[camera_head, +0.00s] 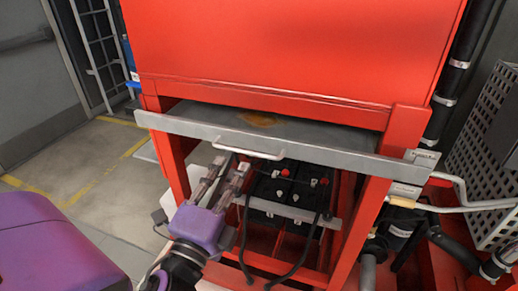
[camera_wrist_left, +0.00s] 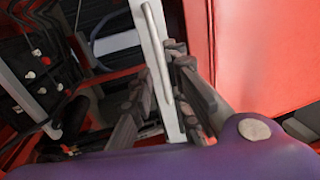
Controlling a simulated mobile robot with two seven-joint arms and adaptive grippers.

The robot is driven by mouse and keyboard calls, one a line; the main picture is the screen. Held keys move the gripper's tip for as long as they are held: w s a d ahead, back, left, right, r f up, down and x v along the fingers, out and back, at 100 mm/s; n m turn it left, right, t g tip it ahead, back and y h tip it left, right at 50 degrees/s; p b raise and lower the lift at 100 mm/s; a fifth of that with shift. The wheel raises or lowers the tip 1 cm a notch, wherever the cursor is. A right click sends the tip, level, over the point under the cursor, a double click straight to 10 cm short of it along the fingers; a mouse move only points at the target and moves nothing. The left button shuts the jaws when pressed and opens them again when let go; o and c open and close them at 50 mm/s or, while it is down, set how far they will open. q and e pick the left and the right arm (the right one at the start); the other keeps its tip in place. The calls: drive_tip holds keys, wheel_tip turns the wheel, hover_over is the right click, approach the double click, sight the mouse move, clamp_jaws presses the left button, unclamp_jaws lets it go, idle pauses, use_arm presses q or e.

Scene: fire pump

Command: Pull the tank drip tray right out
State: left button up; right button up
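The tank drip tray shows in the head view as a long grey front panel (camera_head: 340,153) below the red tank. Its flat top (camera_head: 300,127), with a rusty brown stain, shows behind the panel, so it stands partly out. A pale bar handle (camera_head: 248,150) is on the panel; it also shows in the left wrist view (camera_wrist_left: 157,52). My left gripper (camera_head: 231,166) is just below the left part of the handle, fingers apart. In the left wrist view its fingers (camera_wrist_left: 165,85) stand on either side of the panel edge and handle end. I cannot tell whether they touch. My right gripper is not in view.
Below the tray, black batteries (camera_head: 285,190) with red caps and cables sit in the red frame (camera_head: 372,215). A grey pipe (camera_head: 470,205) and black hoses are at the right. The floor (camera_head: 95,165) at the left is open.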

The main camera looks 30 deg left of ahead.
sight(241, 151)
use_arm(q)
drive_tip(key=x, duration=0.7)
drive_tip(key=shift+a, duration=0.2)
drive_tip(key=shift+c, duration=0.5)
clamp_jaws()
